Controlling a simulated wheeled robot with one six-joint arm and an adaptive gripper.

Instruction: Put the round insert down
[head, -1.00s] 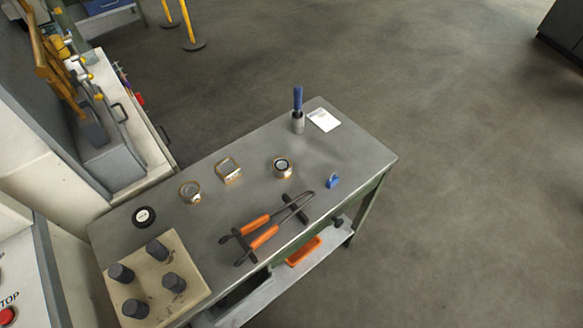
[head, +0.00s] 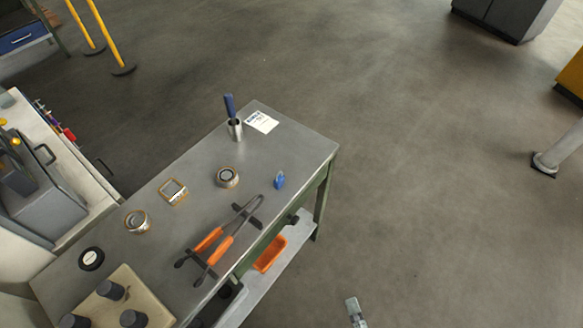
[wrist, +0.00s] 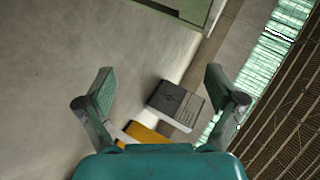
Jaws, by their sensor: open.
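My gripper (wrist: 159,76) is open in the wrist view, with nothing between its fingers and the floor beyond them. In the head view, two round, copper-rimmed pieces lie on the grey bench: one at the left (head: 137,221) and one nearer the middle (head: 227,177). A square-framed piece (head: 173,191) lies between them. Either round piece could be the round insert; I cannot tell which. Both rest on the bench top (head: 285,150), apart from my gripper. A small grey part (head: 356,312) at the bottom edge may belong to my arm.
Orange-handled tongs (head: 215,243) lie on a rest at the bench's front. A blue-handled tool stands in a metal cup (head: 235,130) beside a white card (head: 261,122). A small blue item (head: 279,180), a black disc (head: 91,258) and a pegged block (head: 140,290) share the bench. Open floor lies right.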

